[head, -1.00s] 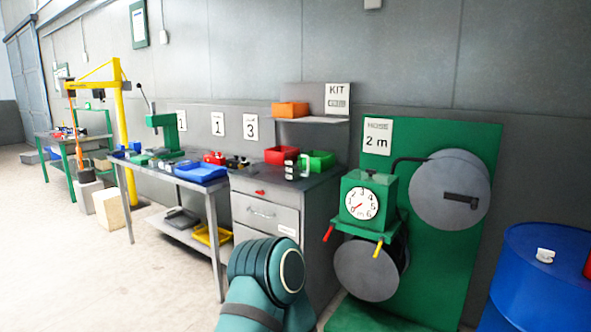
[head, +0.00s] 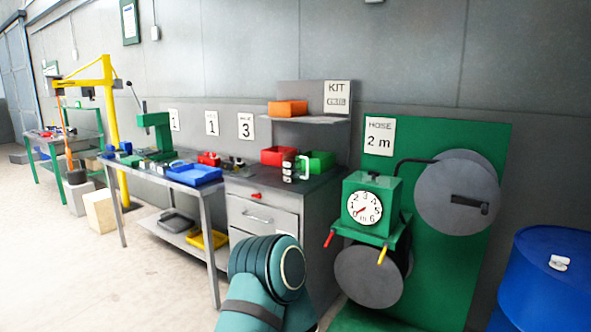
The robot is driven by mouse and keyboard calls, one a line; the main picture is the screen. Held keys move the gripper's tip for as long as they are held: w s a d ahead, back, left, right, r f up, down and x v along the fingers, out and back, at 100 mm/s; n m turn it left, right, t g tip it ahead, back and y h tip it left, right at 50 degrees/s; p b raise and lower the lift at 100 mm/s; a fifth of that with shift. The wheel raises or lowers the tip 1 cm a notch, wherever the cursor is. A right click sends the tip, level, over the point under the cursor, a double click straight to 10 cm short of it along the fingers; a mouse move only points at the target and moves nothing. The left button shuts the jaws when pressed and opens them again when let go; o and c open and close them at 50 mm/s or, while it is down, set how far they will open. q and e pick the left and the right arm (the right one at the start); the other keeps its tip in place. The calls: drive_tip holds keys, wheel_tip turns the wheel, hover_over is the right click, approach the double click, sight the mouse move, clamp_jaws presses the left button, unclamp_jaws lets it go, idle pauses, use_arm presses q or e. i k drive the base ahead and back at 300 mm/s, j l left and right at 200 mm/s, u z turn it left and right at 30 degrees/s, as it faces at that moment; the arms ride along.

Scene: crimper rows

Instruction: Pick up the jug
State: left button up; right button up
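No thing is clearly recognisable as a jug. A small dark and pale object with a whitish handle-like loop (head: 304,167) stands on the grey cabinet's top, between a red bin and a green bin; it is too small to tell whether it is the jug. A teal arm link of mine rises at the bottom middle, in front of the cabinet. Neither gripper is in view.
The grey drawer cabinet (head: 262,214) adjoins a workbench with a blue tray (head: 194,175). Right of it stand a green hose-reel panel (head: 480,137) with a dial box (head: 374,195) and a blue drum (head: 548,290). The floor at left (head: 60,270) is clear.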

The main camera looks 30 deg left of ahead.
sight(292, 160)
drive_tip(key=i+j, duration=0.2)
drive_tip(key=j, duration=0.15)
drive_tip(key=i+j+z, duration=0.1)
drive_tip(key=j, duration=0.25)
drive_tip(key=i+j, duration=0.45)
drive_tip(key=j, duration=0.25)
drive_tip(key=i+j+z, duration=0.1)
drive_tip(key=j, duration=0.25)
drive_tip(key=i+j, duration=0.2)
drive_tip(key=j, duration=0.15)
drive_tip(key=i+j+z, duration=0.1)
drive_tip(key=j, duration=0.3)
drive_tip(key=i+j, duration=0.25)
drive_tip(key=j+z, duration=0.05)
drive_tip(key=j, duration=0.05)
